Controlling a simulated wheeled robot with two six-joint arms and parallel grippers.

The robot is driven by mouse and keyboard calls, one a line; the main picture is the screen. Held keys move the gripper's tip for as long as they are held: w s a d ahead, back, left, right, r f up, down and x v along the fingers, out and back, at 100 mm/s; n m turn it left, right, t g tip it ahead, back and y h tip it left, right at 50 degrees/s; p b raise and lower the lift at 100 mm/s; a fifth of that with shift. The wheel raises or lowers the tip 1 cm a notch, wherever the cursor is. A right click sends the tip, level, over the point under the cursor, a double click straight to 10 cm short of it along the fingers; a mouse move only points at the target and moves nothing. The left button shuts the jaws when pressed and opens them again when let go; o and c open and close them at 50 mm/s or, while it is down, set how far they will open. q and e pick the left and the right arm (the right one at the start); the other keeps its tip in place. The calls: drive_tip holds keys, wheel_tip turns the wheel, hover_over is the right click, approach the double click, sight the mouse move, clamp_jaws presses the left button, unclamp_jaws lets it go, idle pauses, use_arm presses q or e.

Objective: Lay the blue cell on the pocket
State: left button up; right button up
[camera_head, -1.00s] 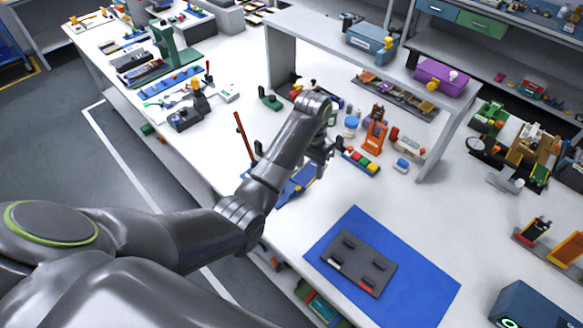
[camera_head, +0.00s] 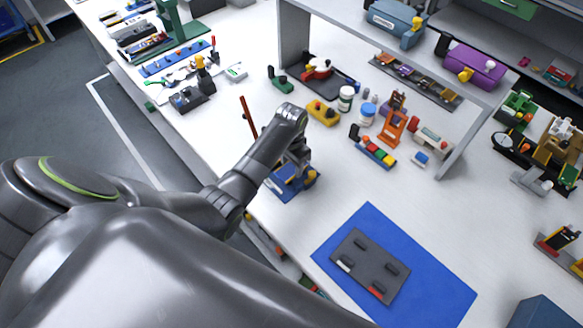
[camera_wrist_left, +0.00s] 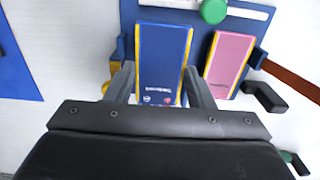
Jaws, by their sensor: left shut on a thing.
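The blue cell (camera_wrist_left: 163,60), with yellow side edges, stands in a blue holder (camera_wrist_left: 126,14), beside a pink cell (camera_wrist_left: 229,58). My left gripper (camera_wrist_left: 162,88) is shut on the blue cell, with one finger at each side of it. In the head view my left gripper (camera_head: 299,168) is over the blue holder (camera_head: 287,191), and the arm partly hides the holder. The pocket looks to be a dark grey plate (camera_head: 368,268) with several raised dark blocks and red and white marks, lying on a blue mat (camera_head: 440,290). My right gripper is not in view.
Colored blocks (camera_head: 374,153), jars (camera_head: 367,114) and an orange stand (camera_head: 394,124) are behind the mat. A thin brown rod (camera_head: 247,117) rises beside the holder. White table shows between the holder and the mat.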

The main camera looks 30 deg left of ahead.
sight(291, 168)
use_arm(q)
wheel_tip(291, 168, down, 2)
drive_tip(key=shift+f, duration=0.45)
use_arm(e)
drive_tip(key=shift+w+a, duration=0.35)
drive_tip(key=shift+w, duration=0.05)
use_arm(q)
drive_tip(key=shift+f, duration=0.1)
drive_tip(key=o, duration=0.6)
drive_tip(key=shift+o, duration=0.2)
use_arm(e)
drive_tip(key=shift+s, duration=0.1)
use_arm(q)
drive_tip(key=shift+r, duration=0.55)
wheel_tip(291, 168, up, 11)
drive_tip(key=shift+b, duration=0.35)
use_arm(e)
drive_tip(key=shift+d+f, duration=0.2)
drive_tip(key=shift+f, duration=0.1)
